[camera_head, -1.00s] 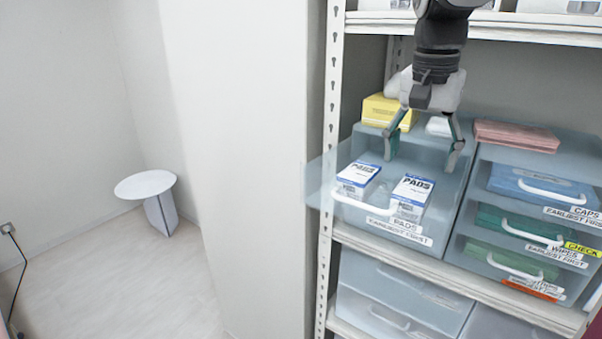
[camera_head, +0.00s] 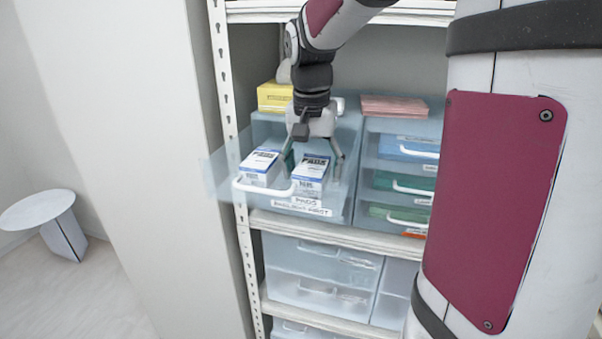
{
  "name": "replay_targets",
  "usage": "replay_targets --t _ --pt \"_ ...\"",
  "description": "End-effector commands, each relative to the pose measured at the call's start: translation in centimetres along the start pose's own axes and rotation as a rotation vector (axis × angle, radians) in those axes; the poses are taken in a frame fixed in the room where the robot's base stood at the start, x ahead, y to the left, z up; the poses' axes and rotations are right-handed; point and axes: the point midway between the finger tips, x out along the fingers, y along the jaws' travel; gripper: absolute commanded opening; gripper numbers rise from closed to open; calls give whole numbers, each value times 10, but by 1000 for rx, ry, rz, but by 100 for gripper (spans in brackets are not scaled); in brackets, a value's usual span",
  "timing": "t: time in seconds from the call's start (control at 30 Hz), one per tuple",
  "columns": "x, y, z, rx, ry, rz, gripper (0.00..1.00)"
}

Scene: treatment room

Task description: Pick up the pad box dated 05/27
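Two white and blue pad boxes stand in the open, see-through drawer (camera_head: 345,205) labelled PADS. The left pad box (camera_head: 261,167) leans slightly and the right pad box (camera_head: 310,174) stands beside it. Their dates are too small to read, so I cannot tell which is dated 05/27. My gripper (camera_head: 313,172) points down into the drawer with its fingers spread, one on each side of the right box. I cannot tell whether the fingers touch it. The lower fingertips are partly hidden by the boxes.
Closed drawers with green and blue contents (camera_head: 400,184) stand to the right. A yellow box (camera_head: 274,96) and pink packs (camera_head: 394,106) lie on top. The shelf post (camera_head: 228,110) is close on the left. A round side table (camera_head: 38,209) stands far left.

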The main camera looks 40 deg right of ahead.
Motion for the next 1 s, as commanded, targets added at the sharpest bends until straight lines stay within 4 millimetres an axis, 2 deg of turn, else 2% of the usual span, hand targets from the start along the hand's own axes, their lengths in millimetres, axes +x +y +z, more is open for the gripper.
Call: replay_targets --t 0.03,0.2,0.23,0.57,0.67,1.0 --pt "0 0 0 0 0 0 60" --pt "0 0 0 0 0 0 22" --pt "0 0 0 0 0 0 19" --pt "-4 0 -1 0 2 -1 19" --pt "-15 -1 -3 -1 5 -2 19" --pt "-78 -1 -10 0 5 -3 19"
